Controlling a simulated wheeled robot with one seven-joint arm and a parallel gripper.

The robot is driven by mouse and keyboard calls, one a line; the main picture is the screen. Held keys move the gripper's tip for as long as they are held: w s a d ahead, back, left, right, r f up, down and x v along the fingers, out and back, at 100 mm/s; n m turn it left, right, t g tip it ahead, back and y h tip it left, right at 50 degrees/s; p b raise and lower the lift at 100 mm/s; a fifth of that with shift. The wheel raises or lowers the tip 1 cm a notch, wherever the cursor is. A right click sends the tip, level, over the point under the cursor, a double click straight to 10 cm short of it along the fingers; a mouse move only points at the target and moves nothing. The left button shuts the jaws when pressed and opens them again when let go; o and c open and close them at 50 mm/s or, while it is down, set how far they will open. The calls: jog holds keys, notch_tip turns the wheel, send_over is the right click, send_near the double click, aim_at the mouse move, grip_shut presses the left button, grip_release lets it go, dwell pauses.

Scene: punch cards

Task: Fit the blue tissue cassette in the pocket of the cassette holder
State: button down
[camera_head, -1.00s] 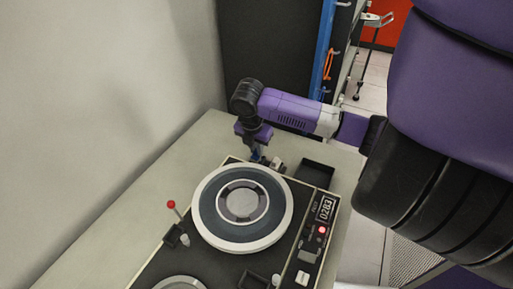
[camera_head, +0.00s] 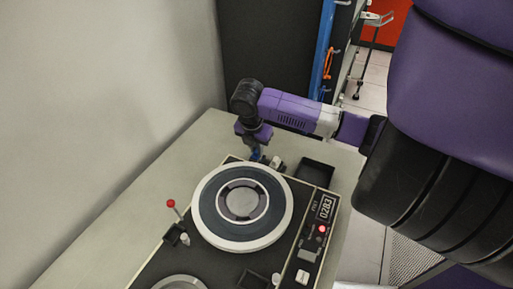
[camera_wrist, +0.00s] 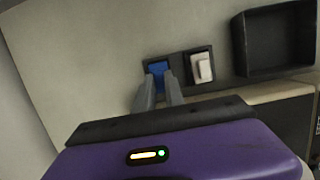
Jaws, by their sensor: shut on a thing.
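The blue tissue cassette (camera_wrist: 158,69) is at the left pocket of the dark cassette holder (camera_wrist: 180,64) in the wrist view. My gripper (camera_wrist: 160,82) is shut on the cassette, with one grey finger on either side of its near end. I cannot tell how deep the cassette sits in the pocket. In the head view a small patch of the blue cassette (camera_head: 256,156) shows under my gripper (camera_head: 255,150), behind the big reel. The holder is mostly hidden there.
An open black bin (camera_wrist: 277,42) stands further right. The large round reel (camera_head: 241,206) lies in front of my gripper. A red-knobbed lever (camera_head: 171,204) stands at the left.

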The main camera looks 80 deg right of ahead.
jog(key=shift+f+b, duration=0.4)
jog(key=shift+f, duration=0.25)
jog(key=c, duration=1.3)
grip_release()
jog(key=shift+c, duration=1.1)
jog(key=shift+r, duration=0.1)
jog(key=shift+r+p, duration=3.25)
jog(key=shift+r, duration=0.7)
